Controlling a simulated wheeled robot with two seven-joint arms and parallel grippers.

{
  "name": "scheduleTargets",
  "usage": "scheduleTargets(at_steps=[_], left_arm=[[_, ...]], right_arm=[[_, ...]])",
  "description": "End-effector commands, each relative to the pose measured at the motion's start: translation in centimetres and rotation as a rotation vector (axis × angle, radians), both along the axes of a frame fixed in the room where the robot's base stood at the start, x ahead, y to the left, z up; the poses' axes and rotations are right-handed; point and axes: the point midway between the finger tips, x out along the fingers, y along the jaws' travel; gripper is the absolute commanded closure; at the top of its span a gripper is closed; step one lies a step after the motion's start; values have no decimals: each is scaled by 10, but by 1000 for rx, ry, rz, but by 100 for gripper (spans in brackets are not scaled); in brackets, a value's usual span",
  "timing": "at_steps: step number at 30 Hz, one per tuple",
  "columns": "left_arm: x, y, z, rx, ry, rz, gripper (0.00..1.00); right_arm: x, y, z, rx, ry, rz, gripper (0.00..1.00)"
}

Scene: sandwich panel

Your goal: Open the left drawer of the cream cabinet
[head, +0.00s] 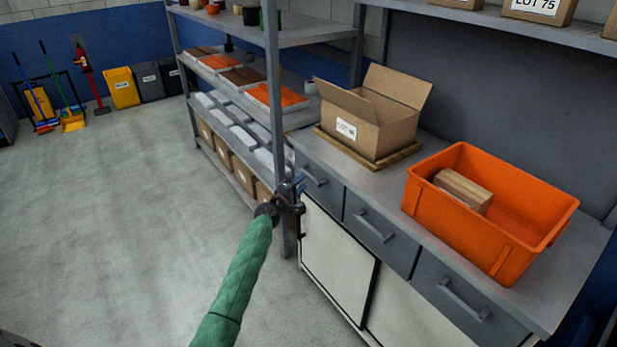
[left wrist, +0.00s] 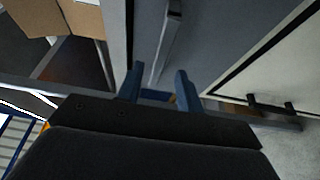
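The cream cabinet (head: 335,252) has cream doors below a row of grey drawers. The left drawer (head: 332,190) appears shut, with a grey bar handle (head: 316,179). My left gripper (head: 299,187) is in front of this drawer, close to its handle. In the left wrist view the two blue fingers (left wrist: 158,85) are apart. The handle bar (left wrist: 167,42) runs down the drawer face (left wrist: 215,30), and its lower end lines up between the fingertips. I cannot tell whether the fingers touch it. My right gripper is out of view.
Two other grey drawers, the middle one (head: 375,232) and the right one (head: 460,300), look shut. An orange bin (head: 470,235) and an open carton (head: 375,133) stand on the worktop. A shelf post (head: 275,120) is close left of my gripper. The floor (head: 120,200) at left is clear.

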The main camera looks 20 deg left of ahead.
Motion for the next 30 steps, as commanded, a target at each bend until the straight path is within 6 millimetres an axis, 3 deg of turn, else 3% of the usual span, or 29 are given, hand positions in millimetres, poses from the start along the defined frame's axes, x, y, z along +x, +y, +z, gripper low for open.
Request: scheduleTargets(at_steps=[6,12,24,25,30], left_arm=[[31,-6,2,0,0,1,64],[50,-10,1,3,0,1,64],[56,-11,0,3,0,0,64],[56,-11,0,3,0,0,66],[56,-11,0,3,0,0,99]], right_arm=[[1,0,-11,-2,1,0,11],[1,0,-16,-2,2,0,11],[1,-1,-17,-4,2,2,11],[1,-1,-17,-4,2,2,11],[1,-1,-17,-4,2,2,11]])
